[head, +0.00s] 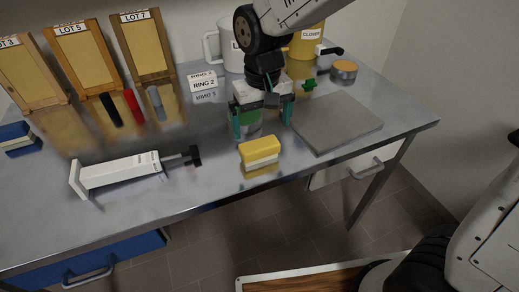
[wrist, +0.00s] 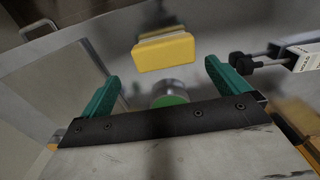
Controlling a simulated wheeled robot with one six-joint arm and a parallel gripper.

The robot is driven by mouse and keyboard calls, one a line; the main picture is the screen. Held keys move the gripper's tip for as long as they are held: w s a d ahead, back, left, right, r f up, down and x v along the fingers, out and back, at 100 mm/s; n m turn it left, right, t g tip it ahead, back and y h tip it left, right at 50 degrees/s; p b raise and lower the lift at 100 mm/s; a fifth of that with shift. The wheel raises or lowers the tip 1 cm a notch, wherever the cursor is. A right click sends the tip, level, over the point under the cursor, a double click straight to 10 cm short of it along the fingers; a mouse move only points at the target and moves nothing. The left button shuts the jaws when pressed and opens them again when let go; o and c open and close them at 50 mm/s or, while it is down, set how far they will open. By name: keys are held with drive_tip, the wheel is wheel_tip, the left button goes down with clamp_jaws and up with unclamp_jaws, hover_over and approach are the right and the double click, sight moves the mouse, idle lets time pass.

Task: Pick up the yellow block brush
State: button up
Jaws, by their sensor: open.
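The yellow block brush (head: 259,151) lies on the metal table near its front edge, yellow on top with a pale lower part. It also shows in the wrist view (wrist: 164,52), ahead of and between the fingers, apart from them. My gripper (head: 262,125) hangs just behind the brush in the head view, with its green fingers spread apart. In the wrist view my gripper (wrist: 160,80) is open with nothing between its fingertips. A round tin with a green top (wrist: 170,97) shows beyond the gripper's base; it also shows behind the fingers (head: 247,122).
A grey flat slab (head: 335,123) lies right of my gripper. A white syringe-like tool (head: 120,172) lies to the left. A blue block brush (head: 15,138), three small rollers (head: 133,106), wooden frames (head: 85,55), a RING 2 sign (head: 203,84) and a yellow CLOVER jug (head: 306,44) stand farther back.

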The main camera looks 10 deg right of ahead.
sight(260, 144)
drive_tip(key=f, duration=0.8)
drive_tip(key=shift+a, duration=0.3)
drive_tip(key=c, duration=0.7)
